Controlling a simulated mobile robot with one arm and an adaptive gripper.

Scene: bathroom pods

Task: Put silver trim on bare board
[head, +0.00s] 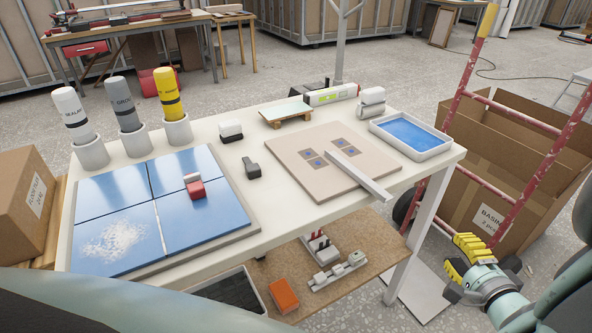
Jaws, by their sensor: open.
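The silver trim (360,176) is a long, pale grey bar lying at a slant on the right part of the beige board (300,178). My gripper (463,258), with yellow ribbed fingers, is open and empty at the lower right, beyond the table's right end and apart from the trim and board.
A white tray with blue inside (446,144) sits at the table's right end. Left are a blue-tiled panel (122,202), a red-and-white block (194,187) and several bottles in cups. A red ladder-like frame (466,95) and a cardboard box (520,165) stand near my gripper.

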